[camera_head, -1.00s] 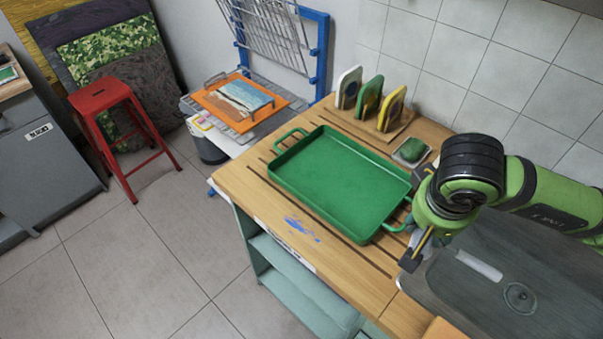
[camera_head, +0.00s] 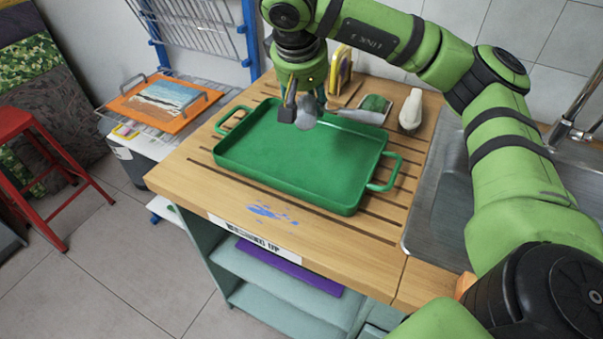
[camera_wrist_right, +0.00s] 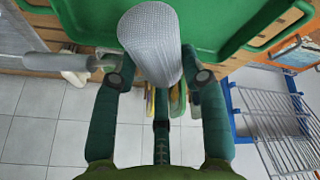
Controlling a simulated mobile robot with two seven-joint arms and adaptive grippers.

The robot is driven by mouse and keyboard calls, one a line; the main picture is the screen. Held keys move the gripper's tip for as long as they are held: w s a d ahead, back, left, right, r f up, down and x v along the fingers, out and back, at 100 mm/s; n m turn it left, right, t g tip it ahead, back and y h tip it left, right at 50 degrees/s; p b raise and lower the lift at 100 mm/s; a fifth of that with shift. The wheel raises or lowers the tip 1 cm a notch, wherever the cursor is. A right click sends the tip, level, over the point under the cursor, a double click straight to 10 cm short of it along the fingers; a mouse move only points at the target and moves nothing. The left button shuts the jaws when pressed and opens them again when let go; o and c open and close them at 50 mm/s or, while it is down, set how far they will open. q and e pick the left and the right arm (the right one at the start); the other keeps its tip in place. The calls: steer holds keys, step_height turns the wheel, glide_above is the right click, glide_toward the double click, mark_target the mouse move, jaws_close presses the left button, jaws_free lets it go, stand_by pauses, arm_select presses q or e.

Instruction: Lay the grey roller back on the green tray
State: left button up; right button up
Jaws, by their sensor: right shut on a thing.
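The green tray (camera_head: 290,157) lies on the wooden worktop, empty, its two handles at left and right. My right gripper (camera_head: 304,104) hangs over the tray's far side, pointing down, shut on the grey roller (camera_head: 307,119). In the right wrist view the roller's fuzzy grey sleeve (camera_wrist_right: 150,42) sits between my right gripper's fingertips (camera_wrist_right: 160,78). The tray (camera_wrist_right: 80,25) shows behind the sleeve. I cannot tell whether the roller touches the tray. My left gripper is not in view.
Upright sponge-like pads (camera_head: 341,72) stand behind the tray. A small dish with a green pad (camera_head: 374,106) and a white bottle (camera_head: 411,109) stand to its right, before the sink (camera_head: 436,215). Bare worktop (camera_head: 190,172) lies in front and at left.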

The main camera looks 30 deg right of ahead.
steer(key=d+b, duration=0.2)
steer(key=p, duration=0.2)
glide_above(266, 138)
steer(key=s+a, duration=0.1)
steer(key=shift+h, duration=0.3)
step_height(266, 138, down, 7)
steer(key=shift+s+a+r, duration=0.1)
steer(key=shift+r, duration=0.1)
steer(key=shift+a+f, duration=0.1)
steer(key=shift+f, duration=0.15)
step_height(266, 138, down, 3)
steer(key=shift+f+p, duration=0.15)
steer(key=shift+p, duration=0.2)
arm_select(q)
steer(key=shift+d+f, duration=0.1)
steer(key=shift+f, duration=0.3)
arm_select(e)
steer(key=shift+f, duration=0.2)
steer(key=shift+f, duration=0.15)
steer(key=o, duration=1.1)
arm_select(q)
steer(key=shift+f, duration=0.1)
arm_select(e)
steer(key=shift+o, duration=0.2)
